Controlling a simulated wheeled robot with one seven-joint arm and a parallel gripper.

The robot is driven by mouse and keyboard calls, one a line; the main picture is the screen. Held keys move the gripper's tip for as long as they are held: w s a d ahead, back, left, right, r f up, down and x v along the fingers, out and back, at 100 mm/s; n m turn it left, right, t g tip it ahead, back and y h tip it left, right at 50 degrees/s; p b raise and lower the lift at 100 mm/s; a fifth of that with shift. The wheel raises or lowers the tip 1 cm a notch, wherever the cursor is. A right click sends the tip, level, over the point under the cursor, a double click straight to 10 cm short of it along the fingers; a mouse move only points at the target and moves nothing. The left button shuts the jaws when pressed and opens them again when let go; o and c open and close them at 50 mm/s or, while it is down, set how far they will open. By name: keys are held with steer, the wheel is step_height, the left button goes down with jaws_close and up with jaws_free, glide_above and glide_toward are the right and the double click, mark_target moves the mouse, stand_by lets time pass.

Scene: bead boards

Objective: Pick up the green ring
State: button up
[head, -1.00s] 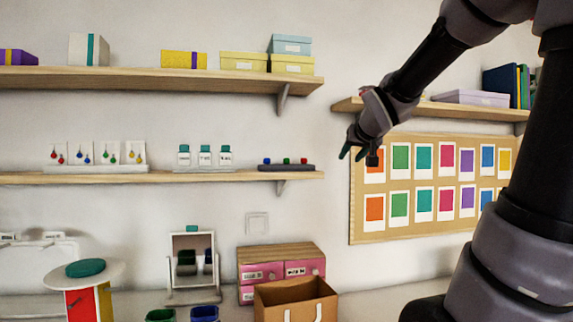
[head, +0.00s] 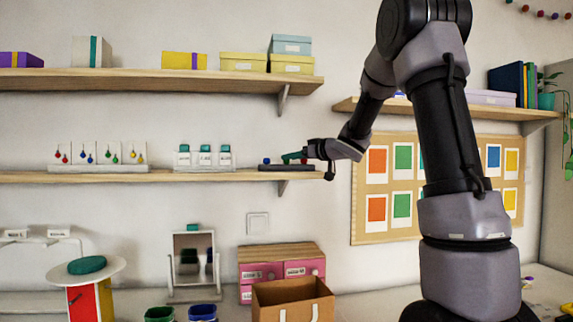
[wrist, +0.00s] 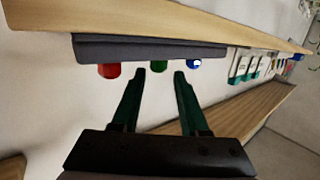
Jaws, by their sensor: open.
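The green ring (wrist: 159,68) shows as a small green knob on the dark grey holder (wrist: 150,48) in the wrist view, between a red one and a blue one. My gripper (wrist: 160,74) is open, its two green fingers pointing at the holder. The green knob lies in line with the gap between the fingertips; nothing is seen gripped. In the head view my gripper (head: 288,157) reaches in from the right at the right end of the middle shelf, over the holder (head: 270,168). There it hides the green ring.
The red ring (wrist: 109,71) and blue ring (wrist: 193,64) sit close on either side of the fingertips. Another shelf (head: 150,80) runs above.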

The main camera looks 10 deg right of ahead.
steer(key=x, duration=0.6)
steer(key=shift+w+f, duration=0.1)
steer(key=shift+w, duration=0.25)
jaws_close()
